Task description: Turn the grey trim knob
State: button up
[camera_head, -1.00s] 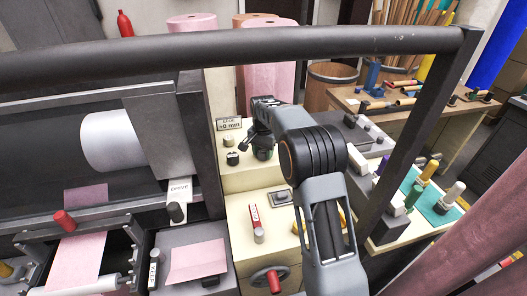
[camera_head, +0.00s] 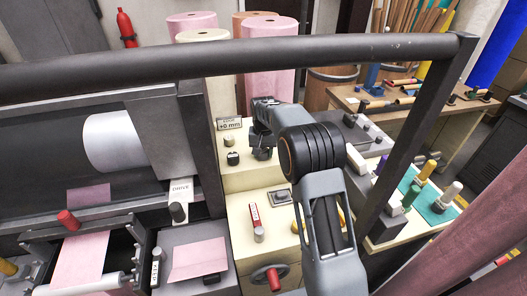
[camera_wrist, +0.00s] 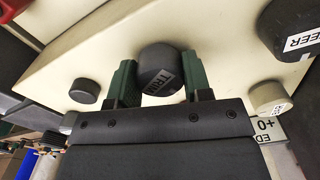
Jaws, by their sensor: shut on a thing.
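The grey trim knob (camera_wrist: 160,68) is a dark round knob with a white TRIM label, on a cream panel in the wrist view. My gripper (camera_wrist: 157,76) has its two green fingers on either side of the knob, shut on it. The label sits tilted. In the head view my gripper (camera_head: 262,148) is at the cream console, and the arm and wrist mostly hide the trim knob there.
A black STEER knob (camera_wrist: 288,30) and a beige knob (camera_wrist: 271,97) sit to the right on the panel. A small grey knob (camera_wrist: 84,90) sits left. A sign (camera_head: 229,124) reads +0 mm. A dark rail (camera_head: 300,55) crosses above the arm.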

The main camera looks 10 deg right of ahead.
aim_at(264, 153)
dwell(0.3)
jog(key=o, duration=0.9)
notch_tip(264, 153, up, 14)
jog(key=shift+f, duration=0.1)
jog(key=shift+w, duration=0.1)
notch_tip(264, 153, down, 3)
jog(key=shift+f+n, duration=0.2)
jog(key=shift+n, duration=0.2)
jog(key=shift+s+f, duration=0.7)
jog(key=shift+f, duration=0.15)
jog(key=shift+s+d+f+n+t, duration=0.1)
jog(key=shift+s+n+t, duration=0.45)
jog(key=shift+s, duration=4.2)
jog(key=shift+s+a+r+n+t, duration=0.15)
jog(key=shift+s+t, duration=0.7)
jog(key=shift+s, duration=3.9)
jog(key=shift+s+d+f+n+t, duration=0.15)
jog(key=shift+s+n+t, duration=0.4)
jog(key=shift+s, duration=4.2)
